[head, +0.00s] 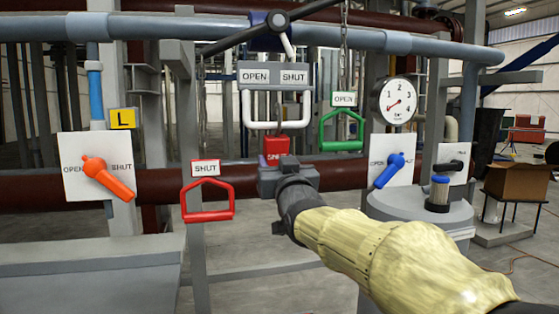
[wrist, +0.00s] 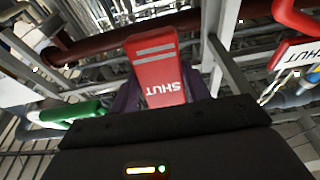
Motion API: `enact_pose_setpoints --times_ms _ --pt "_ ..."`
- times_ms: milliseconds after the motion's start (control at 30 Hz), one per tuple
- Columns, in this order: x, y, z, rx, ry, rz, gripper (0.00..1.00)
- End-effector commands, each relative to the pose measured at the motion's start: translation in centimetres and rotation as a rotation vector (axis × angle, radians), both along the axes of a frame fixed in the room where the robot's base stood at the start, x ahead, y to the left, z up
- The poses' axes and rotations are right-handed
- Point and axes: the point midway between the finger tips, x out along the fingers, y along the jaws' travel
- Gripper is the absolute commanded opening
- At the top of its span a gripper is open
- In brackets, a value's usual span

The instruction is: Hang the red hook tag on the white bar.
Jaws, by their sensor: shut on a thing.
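The red hook tag (head: 275,146) is upright in my gripper (head: 286,167), its "SHUT" lettering partly covered by the gripper in the head view. The wrist view shows the tag (wrist: 160,72) large, lettering upside down, between the two dark fingers (wrist: 160,100). My gripper is shut on it. The white bar (head: 277,126) is a U-shaped rail below a grey "OPEN SHUT" plate (head: 275,76). In the head view the tag's top shows just below the bar's lower run. I cannot tell the depth gap between them, and the tag's hook is not clearly visible.
A red handle (head: 208,213) hangs to the left and a green handle (head: 341,145) to the right. An orange lever (head: 108,178), a blue lever (head: 390,170) and a gauge (head: 394,101) flank the space. A brown pipe (head: 225,182) runs across behind.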

Motion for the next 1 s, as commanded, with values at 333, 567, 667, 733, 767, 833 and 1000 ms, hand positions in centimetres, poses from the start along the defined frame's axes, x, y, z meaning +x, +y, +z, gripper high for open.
enact_pose_setpoints --times_ms 333,567,667,733,767,833,1000 --pt "1.1 0.3 -1.4 -0.001 -0.001 0.0 0.23" --pt "1.5 0.4 -2.3 0.0 0.0 -0.001 0.23" --pt "1.5 0.4 -2.5 0.0 0.0 -0.001 0.23" --pt "1.5 0.4 -2.6 0.0 0.0 -0.001 0.23" --pt "1.5 0.4 -2.7 0.0 0.0 -0.001 0.23" --pt "1.5 0.4 -2.7 0.0 0.0 -0.001 0.23" --pt "1.5 0.4 -2.7 0.0 0.001 0.0 0.23"
